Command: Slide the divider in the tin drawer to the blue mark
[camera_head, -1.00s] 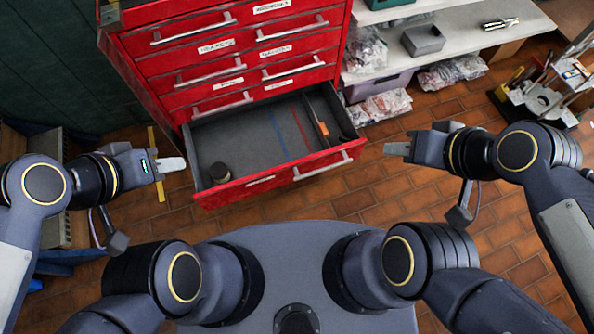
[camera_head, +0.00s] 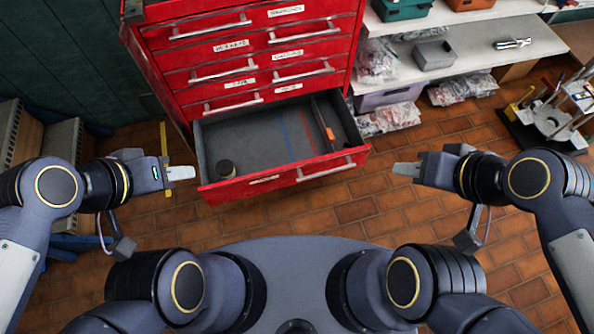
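The tin drawer (camera_head: 283,181) is pulled out of the red cabinet, grey inside. The divider (camera_head: 320,113) is a thin dark plate with an orange piece (camera_head: 328,133) on it, standing to the right of the red mark (camera_head: 304,129). The blue mark (camera_head: 285,136) is a line on the drawer floor, left of the red one. My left gripper (camera_head: 181,173) is outside the drawer's left side, touching nothing visible. My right gripper (camera_head: 406,168) is to the right of the drawer, apart from it. The finger gap of neither gripper can be made out.
Shut red drawers (camera_head: 250,45) with handles rise behind. Shelves (camera_head: 463,62) with bags and bins stand at the right. A yellow upright strip (camera_head: 164,150) is near my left gripper. Brick-coloured floor lies open at right.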

